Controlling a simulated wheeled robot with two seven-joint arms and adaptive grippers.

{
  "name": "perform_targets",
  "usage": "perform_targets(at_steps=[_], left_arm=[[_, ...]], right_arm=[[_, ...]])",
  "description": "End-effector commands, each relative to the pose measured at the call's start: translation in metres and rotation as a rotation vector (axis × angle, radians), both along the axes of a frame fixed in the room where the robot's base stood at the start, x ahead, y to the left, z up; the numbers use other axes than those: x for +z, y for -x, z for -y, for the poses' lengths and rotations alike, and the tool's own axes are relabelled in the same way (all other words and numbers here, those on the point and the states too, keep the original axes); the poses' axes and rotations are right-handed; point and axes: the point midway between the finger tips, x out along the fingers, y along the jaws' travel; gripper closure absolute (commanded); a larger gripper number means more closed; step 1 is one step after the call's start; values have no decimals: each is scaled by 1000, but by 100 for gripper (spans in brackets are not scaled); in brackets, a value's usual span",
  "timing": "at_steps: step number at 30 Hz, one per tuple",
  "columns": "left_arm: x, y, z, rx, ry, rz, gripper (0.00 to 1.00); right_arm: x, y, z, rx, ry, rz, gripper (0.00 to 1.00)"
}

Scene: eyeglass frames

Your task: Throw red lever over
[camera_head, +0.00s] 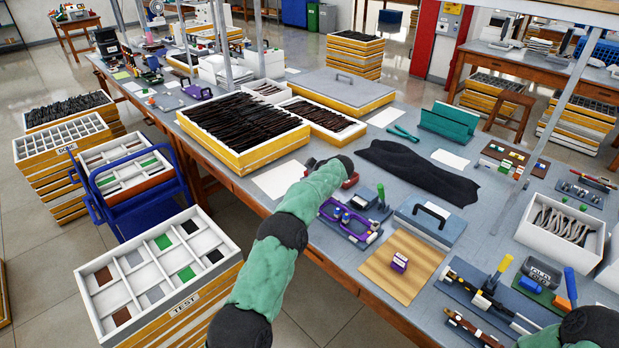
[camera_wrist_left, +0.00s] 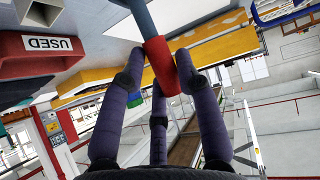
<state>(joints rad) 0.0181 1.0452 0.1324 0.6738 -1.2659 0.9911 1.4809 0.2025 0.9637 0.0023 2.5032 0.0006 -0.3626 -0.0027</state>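My left gripper (camera_head: 345,166) is over the middle of the workbench in the head view, at the end of the green-sleeved arm. It largely hides what is beneath it. A bit of red (camera_head: 351,181) shows beside it. In the left wrist view, a red lever grip (camera_wrist_left: 160,65) on a blue-grey rod lies between the purple fingers of the left gripper (camera_wrist_left: 160,55). The fingertips are on both sides of the grip and very near it. I cannot tell whether they press on it. My right arm shows at the lower right in the head view, but its gripper does not.
A dark cloth (camera_head: 425,170) lies to the right. A crate of dark frames (camera_head: 243,122) stands behind left. A box labelled USED (camera_wrist_left: 50,62) is at the wrist view's upper left.

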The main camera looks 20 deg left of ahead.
Motion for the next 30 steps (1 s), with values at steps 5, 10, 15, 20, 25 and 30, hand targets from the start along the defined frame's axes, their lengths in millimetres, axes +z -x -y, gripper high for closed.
perform_targets(at_steps=[5,10,15,20,25,30], left_arm=[[0,0,0,1,0,-1,45],[0,0,0,1,0,1,45],[4,2,3,0,1,1,45],[17,10,15,-1,0,2,45],[36,23,34,-2,0,2,45],[56,38,54,-2,1,1,45]], right_arm=[[0,0,0,0,0,0,54],[0,0,0,0,0,0,54],[0,0,0,0,0,0,54],[0,0,0,0,0,0,54],[0,0,0,0,0,0,54],[0,0,0,0,0,0,54]])
